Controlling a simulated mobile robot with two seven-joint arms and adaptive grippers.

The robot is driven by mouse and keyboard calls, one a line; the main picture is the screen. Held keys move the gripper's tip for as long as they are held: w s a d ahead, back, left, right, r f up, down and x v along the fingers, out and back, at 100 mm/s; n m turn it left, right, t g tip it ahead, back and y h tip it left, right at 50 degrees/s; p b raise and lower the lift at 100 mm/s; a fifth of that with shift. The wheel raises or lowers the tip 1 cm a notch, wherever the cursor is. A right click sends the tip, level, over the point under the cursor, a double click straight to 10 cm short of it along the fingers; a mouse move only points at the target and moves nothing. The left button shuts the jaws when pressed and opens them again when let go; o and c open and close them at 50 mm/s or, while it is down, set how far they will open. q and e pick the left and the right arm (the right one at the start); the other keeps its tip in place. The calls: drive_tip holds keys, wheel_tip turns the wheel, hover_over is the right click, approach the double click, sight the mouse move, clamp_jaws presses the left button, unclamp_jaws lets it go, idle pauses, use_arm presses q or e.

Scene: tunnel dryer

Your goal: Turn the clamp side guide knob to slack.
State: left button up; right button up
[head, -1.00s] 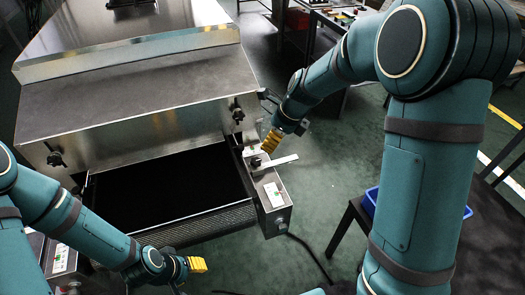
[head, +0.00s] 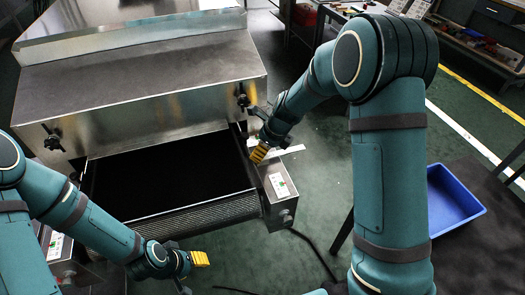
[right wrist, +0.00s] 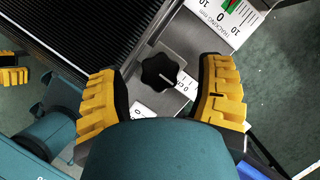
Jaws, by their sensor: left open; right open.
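A black lobed knob (right wrist: 159,72) with a pale pointer line sits on the metal side plate of the dryer, beside a scale strip. In the right wrist view it lies between the open yellow fingers of my right gripper (right wrist: 162,82), with a gap on both sides. I cannot tell whether the fingers are level with it. In the head view my right gripper (head: 260,153) is over the belt's right edge and hides this knob. My left gripper (head: 200,259) is open and empty in front of the dryer; its yellow fingers show at the left in the right wrist view (right wrist: 14,76).
The steel hood (head: 140,95) carries two other black knobs, left (head: 53,138) and right (head: 243,100). The black belt (head: 165,178) runs under it. A control box (head: 279,186) stands beside the belt. A blue bin (head: 452,202) is on the dark table at right.

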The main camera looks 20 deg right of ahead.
drive_tip(key=shift+f, duration=0.1)
clamp_jaws()
drive_tip(key=shift+n, duration=0.3)
drive_tip(key=n+g+p, duration=0.1)
drive_tip(key=n, duration=0.1)
drive_tip(key=n+y+p, duration=0.1)
drive_tip(key=n+p, duration=0.1)
drive_tip(key=shift+w+g, duration=0.1)
drive_tip(key=shift+g, duration=0.3)
drive_tip(key=n+g+p, duration=0.1)
drive_tip(key=n+p, duration=0.1)
drive_tip(key=n, duration=0.2)
drive_tip(key=shift+p, duration=0.3)
drive_tip(key=n+g+p, duration=0.1)
drive_tip(key=n+g, duration=0.1)
drive_tip(key=n, duration=0.2)
drive_tip(key=shift+w+n, duration=0.15)
drive_tip(key=shift+n, duration=0.15)
drive_tip(key=n, duration=0.2)
drive_tip(key=n+g+h+p, duration=0.1)
drive_tip(key=n, duration=0.1)
drive_tip(key=shift+f+n+g, duration=0.1)
drive_tip(key=shift+n+g, duration=0.2)
